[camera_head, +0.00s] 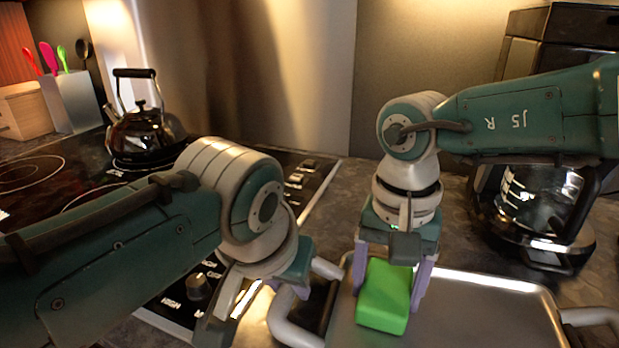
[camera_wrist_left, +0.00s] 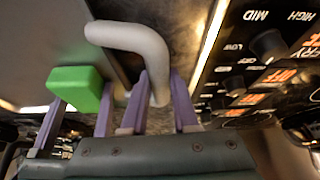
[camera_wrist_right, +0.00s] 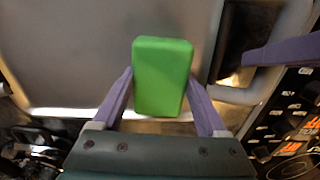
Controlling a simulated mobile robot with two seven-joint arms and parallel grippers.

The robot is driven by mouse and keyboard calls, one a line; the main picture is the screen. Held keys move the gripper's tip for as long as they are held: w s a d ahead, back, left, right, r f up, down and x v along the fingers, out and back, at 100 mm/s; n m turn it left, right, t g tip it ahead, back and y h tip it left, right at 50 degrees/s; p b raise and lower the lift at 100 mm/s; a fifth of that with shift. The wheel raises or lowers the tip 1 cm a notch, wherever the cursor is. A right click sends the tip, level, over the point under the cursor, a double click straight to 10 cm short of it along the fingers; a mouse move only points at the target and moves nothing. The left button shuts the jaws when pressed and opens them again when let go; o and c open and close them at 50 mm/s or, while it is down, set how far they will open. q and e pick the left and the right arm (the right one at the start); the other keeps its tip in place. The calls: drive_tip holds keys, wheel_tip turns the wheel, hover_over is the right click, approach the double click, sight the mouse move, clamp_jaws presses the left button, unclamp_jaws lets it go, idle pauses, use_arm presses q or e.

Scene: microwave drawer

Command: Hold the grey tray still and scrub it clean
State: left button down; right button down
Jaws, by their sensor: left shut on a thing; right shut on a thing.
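The grey tray (camera_head: 480,312) lies on the counter at the lower right of the head view, with a tube handle at each end. My right gripper (camera_wrist_right: 160,98) is shut on a green sponge (camera_head: 385,297), one finger on each side. The sponge is over the tray's left part, near the held handle. I cannot tell whether its underside touches the tray. The sponge also shows in the left wrist view (camera_wrist_left: 75,84).
A stove with a knob panel (camera_head: 196,290) lies left of the tray, and a black kettle (camera_head: 143,133) stands on it. A glass coffee pot (camera_head: 540,205) stands close behind the tray's right side. A utensil holder (camera_head: 72,100) is at far left. The tray's right part is bare.

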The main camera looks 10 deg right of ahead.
drive_tip(key=shift+r, duration=0.1)
drive_tip(key=shift+d+r, duration=0.1)
drive_tip(key=shift+r, duration=0.3)
drive_tip(key=shift+s+d, duration=0.9)
drive_tip(key=shift+s, duration=0.3)
drive_tip(key=shift+s+d, duration=0.85)
drive_tip(key=shift+s, duration=0.3)
drive_tip(key=shift+s+d, duration=0.9)
drive_tip(key=shift+s, duration=0.3)
drive_tip(key=shift+r, duration=2.8)
drive_tip(key=d, duration=0.9)
